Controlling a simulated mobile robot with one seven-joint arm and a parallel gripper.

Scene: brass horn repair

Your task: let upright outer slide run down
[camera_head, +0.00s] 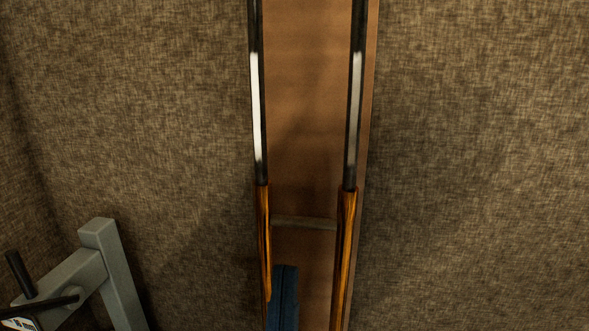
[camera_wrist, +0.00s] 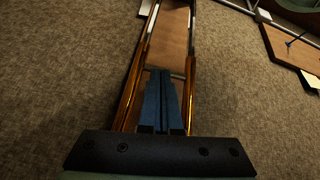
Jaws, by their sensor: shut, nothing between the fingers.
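Two long parallel tubes run up a brown wooden board. Their upper inner tubes (camera_head: 256,95) are dark with bright silver streaks. The brass outer slide (camera_head: 345,245) covers the lower tubes as two orange-gold legs, also in the wrist view (camera_wrist: 130,97). A thin greyish cross brace (camera_head: 305,223) spans between the legs near their tops. My gripper (camera_head: 285,268) has blue fingers, shut together and empty. They reach up between the two legs, with their tips appearing below the brace and nearer the left leg. In the wrist view the fingers (camera_wrist: 161,73) also lie between the legs. The slide's lower end is hidden.
The wooden board (camera_head: 308,110) stands behind the tubes. A grey bracket-like fixture (camera_head: 105,265) with a dark rod is at lower left. The wrist view shows another wooden board (camera_wrist: 292,48) with a blue item at upper right.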

